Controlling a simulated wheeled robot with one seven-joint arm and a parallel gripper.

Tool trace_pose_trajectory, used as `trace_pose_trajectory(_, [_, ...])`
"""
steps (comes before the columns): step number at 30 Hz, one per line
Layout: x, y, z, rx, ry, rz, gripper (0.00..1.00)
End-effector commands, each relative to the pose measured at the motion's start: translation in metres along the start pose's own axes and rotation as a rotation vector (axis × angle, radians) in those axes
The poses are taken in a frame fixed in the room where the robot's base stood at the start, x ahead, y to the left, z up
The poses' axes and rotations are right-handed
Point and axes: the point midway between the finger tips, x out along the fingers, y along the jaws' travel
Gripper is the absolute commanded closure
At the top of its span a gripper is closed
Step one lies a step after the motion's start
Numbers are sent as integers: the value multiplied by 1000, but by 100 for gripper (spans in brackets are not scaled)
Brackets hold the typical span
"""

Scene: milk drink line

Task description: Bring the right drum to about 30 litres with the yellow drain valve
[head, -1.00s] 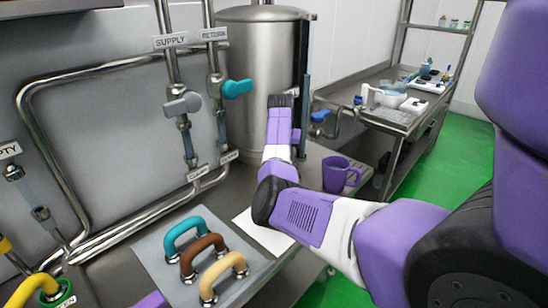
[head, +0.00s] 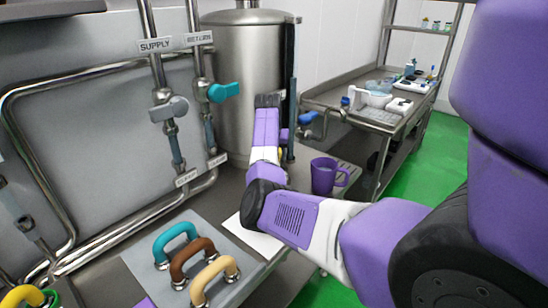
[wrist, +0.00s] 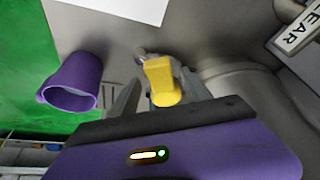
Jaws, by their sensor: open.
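A steel drum (head: 235,75) stands at the back, with a dark upright strip (head: 292,80) along its right side; I cannot read a level on it. My arm reaches to the drum's front, and my gripper (head: 268,101) is at its lower front, seen from behind. The wrist view shows a yellow valve handle (wrist: 160,80) between the fingers of my open gripper (wrist: 160,98). I cannot tell if either finger touches it.
A purple jug (head: 325,177) stands right of my forearm and shows in the wrist view (wrist: 75,82). A plate with coloured handles (head: 225,248) lies in front. Supply and return pipes (head: 160,75) run at left. A blue-handled tap (head: 308,118) is right of the drum.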

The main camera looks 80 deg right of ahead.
Motion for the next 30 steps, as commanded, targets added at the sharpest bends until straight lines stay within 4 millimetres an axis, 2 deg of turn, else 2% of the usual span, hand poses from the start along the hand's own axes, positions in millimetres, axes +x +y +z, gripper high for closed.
trace_pose_trajectory(9, [-50, -1, 0, 0, 4, -1, 44])
trace_pose_trajectory(13, [-63, 0, 0, 0, 3, -1, 44])
trace_pose_trajectory(18, [-69, 0, 0, -1, 2, -1, 44])
trace_pose_trajectory(30, [-69, 0, 0, -1, 1, -1, 44])
